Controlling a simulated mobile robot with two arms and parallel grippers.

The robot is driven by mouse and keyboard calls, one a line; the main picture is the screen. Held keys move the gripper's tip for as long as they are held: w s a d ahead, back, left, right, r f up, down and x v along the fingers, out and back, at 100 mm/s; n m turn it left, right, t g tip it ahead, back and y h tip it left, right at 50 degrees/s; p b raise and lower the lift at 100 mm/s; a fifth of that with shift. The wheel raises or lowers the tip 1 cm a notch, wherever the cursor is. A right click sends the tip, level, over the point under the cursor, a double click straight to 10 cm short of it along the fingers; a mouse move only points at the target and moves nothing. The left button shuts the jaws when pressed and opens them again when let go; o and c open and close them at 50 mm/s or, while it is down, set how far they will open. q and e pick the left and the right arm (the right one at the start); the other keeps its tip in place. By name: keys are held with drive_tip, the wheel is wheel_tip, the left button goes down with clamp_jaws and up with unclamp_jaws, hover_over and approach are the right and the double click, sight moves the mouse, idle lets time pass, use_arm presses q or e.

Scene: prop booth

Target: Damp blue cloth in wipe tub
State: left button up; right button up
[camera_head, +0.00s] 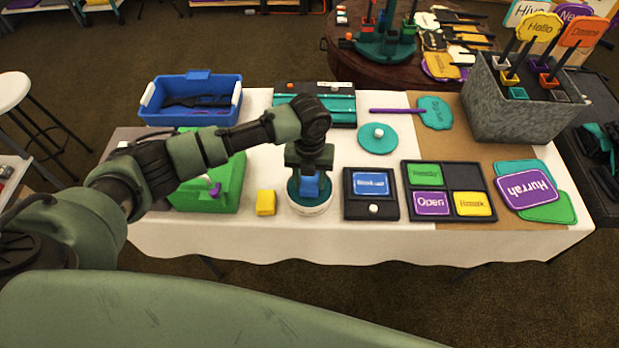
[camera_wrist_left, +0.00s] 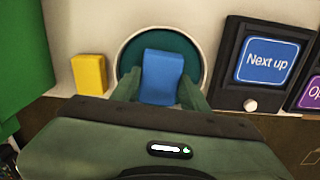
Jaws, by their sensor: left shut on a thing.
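A blue cloth block (camera_head: 309,185) is between the fingers of my left gripper (camera_head: 309,178). In the left wrist view the blue cloth (camera_wrist_left: 162,76) stands upright between the two green fingers, and my left gripper (camera_wrist_left: 160,92) is shut on it. The wipe tub (camera_head: 312,210) is a round white tub with a teal inside, directly under the gripper. In the left wrist view the tub's rim (camera_wrist_left: 203,68) surrounds the cloth. I cannot tell whether the cloth touches the tub's bottom. My right gripper does not show.
A yellow block (camera_head: 266,203) stands just left of the tub, and a green box (camera_head: 225,190) beyond it. A black frame with a blue card (camera_head: 371,183) is close on the right. Behind are a blue bin (camera_head: 190,98) and a teal disc (camera_head: 377,139).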

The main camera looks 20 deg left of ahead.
sight(310, 181)
use_arm(q)
drive_tip(key=shift+f, duration=0.35)
idle(0.5)
drive_tip(key=shift+s+f, duration=0.1)
idle(1.1)
wheel_tip(310, 181, up, 7)
drive_tip(key=p, duration=0.7)
idle(0.5)
idle(0.4)
